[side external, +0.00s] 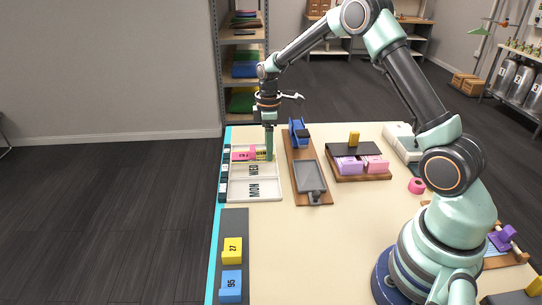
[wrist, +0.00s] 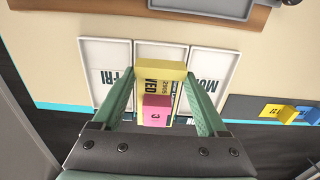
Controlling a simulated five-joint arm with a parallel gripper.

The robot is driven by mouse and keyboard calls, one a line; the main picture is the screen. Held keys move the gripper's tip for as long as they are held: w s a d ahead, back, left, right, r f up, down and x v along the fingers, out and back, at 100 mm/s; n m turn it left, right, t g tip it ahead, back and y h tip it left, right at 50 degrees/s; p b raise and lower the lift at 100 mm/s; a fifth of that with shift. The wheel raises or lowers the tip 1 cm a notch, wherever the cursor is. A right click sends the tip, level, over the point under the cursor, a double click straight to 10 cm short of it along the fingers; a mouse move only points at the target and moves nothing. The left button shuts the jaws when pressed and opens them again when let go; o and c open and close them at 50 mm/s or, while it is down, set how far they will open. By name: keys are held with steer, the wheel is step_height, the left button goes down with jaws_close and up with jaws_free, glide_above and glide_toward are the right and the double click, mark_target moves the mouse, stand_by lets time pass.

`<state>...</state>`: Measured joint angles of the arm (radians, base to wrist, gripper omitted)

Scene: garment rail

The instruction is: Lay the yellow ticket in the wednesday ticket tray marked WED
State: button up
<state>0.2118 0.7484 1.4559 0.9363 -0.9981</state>
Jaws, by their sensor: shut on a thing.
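My gripper (wrist: 160,90) is shut on the yellow ticket (wrist: 160,70), which spans between its fingertips over the WED tray (wrist: 142,50). That tray is the middle of three white trays, its WED lettering partly showing below the ticket's upper edge. In the side external view, my gripper (side external: 269,156) is low at the trays' right end, with the yellow ticket (side external: 262,156) beside it. I cannot tell whether the ticket touches the tray. A pink ticket (wrist: 155,108) shows at the near part of the WED tray and in the side view (side external: 244,154).
The FRI tray (wrist: 108,52) and the MON tray (wrist: 208,65) flank the WED tray. A yellow ticket marked 27 (side external: 232,250) and a blue ticket (side external: 231,283) stand on a dark strip. A wooden board with a dark device (side external: 311,178) lies right of the trays.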

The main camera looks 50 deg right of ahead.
steer(key=shift+f, duration=2.05)
steer(key=shift+f, duration=0.3)
stand_by(0.3)
steer(key=o, duration=1.2)
steer(key=shift+r, duration=2.55)
